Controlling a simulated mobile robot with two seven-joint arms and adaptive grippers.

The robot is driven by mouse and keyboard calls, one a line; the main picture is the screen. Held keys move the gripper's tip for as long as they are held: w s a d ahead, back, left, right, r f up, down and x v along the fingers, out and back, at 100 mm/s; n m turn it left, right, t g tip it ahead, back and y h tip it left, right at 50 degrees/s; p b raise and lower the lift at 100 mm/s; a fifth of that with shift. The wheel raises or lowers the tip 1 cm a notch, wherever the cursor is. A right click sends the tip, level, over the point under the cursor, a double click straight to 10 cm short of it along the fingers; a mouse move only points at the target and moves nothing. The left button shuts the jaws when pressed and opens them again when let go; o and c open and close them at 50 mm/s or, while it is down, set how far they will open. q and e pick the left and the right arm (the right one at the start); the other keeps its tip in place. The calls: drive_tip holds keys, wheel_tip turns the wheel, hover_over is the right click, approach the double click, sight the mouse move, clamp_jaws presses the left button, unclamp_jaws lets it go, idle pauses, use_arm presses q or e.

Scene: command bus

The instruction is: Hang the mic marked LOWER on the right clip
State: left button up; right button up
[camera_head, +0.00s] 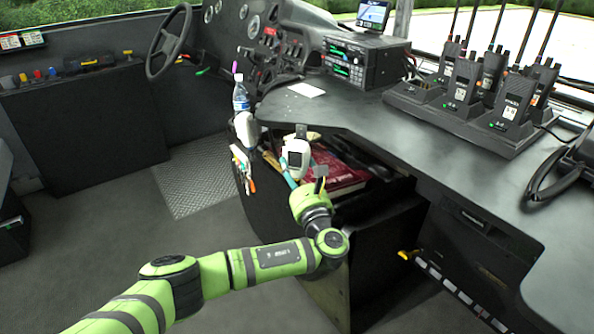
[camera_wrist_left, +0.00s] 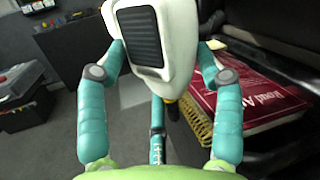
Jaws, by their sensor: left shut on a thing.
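A white mic (camera_head: 297,152) with a dark grille is held upright at the desk's front edge; in the left wrist view the mic (camera_wrist_left: 160,38) fills the top middle. I cannot read any marking on it. My left gripper (camera_head: 298,168) is shut on it, with teal fingers (camera_wrist_left: 160,75) on both sides of its body. A small dark clip-like piece (camera_head: 301,131) shows just above the mic at the desk edge; I cannot tell whether they touch. A second pale, mic-like shape (camera_head: 245,130) is at the desk's left end. My right gripper is out of view.
A red book (camera_head: 340,178) lies on the open shelf beside and behind the mic; it also shows in the wrist view (camera_wrist_left: 240,105). A water bottle (camera_head: 240,95), pens (camera_head: 243,165) and a radio unit (camera_head: 357,62) are nearby. Handheld radios (camera_head: 465,85) stand in a charger at right.

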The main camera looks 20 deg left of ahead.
use_arm(q)
drive_tip(key=o, duration=1)
drive_tip(key=shift+c, duration=0.2)
